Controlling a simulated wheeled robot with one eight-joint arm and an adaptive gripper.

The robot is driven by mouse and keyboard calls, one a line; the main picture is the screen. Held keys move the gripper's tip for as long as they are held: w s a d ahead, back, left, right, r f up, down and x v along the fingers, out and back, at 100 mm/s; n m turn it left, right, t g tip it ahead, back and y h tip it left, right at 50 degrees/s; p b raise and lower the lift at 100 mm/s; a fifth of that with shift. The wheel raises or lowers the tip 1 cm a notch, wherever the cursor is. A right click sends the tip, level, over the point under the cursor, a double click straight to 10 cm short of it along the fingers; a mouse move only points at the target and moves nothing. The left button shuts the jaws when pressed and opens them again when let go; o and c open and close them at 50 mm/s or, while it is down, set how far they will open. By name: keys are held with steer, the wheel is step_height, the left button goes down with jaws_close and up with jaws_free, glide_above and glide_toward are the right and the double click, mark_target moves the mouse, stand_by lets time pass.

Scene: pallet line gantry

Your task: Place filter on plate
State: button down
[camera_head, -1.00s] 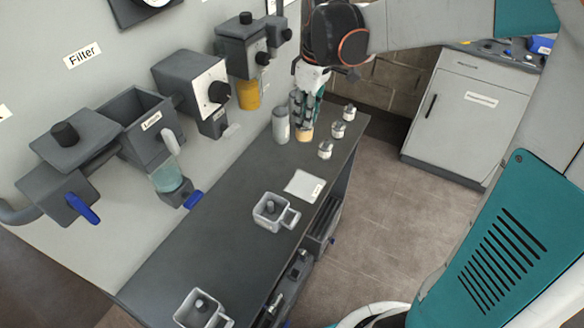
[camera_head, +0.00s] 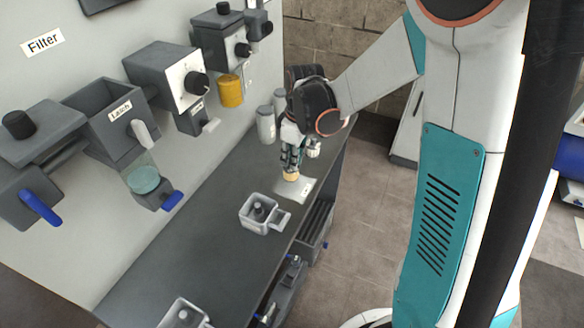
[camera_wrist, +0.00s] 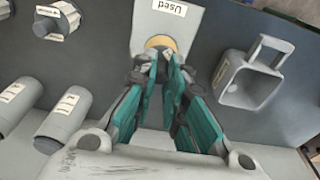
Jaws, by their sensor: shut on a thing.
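The filter, a small tan-orange disc (camera_head: 290,177), is between my fingertips at the lower end of my gripper (camera_head: 290,170). In the wrist view the filter (camera_wrist: 161,42) shows just beyond the fingertips, partly hidden by them. The plate, a flat light-grey square (camera_head: 306,187), lies on the dark bench. In the wrist view the plate (camera_wrist: 144,22) bears a "Used" label and lies behind the filter. My gripper is shut on the filter and points down over the plate. I cannot tell whether the filter touches the plate.
A square grey cup with a handle (camera_head: 247,221) stands nearer than the plate; another (camera_head: 182,314) is at the bench's near end. Two grey canisters (camera_head: 266,124) stand behind my gripper. Wall dispensers (camera_head: 165,75) line the left. Bench between is clear.

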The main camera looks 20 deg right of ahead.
steer(key=shift+f+b, duration=0.5)
steer(key=shift+f, duration=1.25)
steer(key=shift+f, duration=0.15)
steer(key=c, duration=1.6)
jaws_free()
steer(key=shift+c, duration=0.2)
